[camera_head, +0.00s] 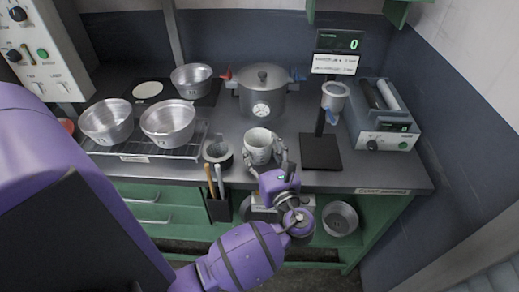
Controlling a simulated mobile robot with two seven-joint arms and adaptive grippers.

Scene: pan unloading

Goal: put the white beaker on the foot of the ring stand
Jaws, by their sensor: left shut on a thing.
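The white beaker (258,141) is upright with its open top facing up, near the front edge of the grey counter. My left gripper (263,153) is shut on it, with a finger on each side. Whether the beaker touches the counter or is slightly raised is hard to tell. The ring stand has a flat black foot (320,155) on the counter just right of the beaker, with a dark post (320,122) rising from it. The stand holds a pale cup-like funnel (335,92) with a blue part below. The foot's top is bare. My right gripper is not in view.
A steel pot (263,90) with a gauge stands behind the beaker. A small grey cup (218,153) is close on its left. Steel bowls (168,122) sit on a wire rack further left. A device with rollers (385,128) stands right of the stand.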

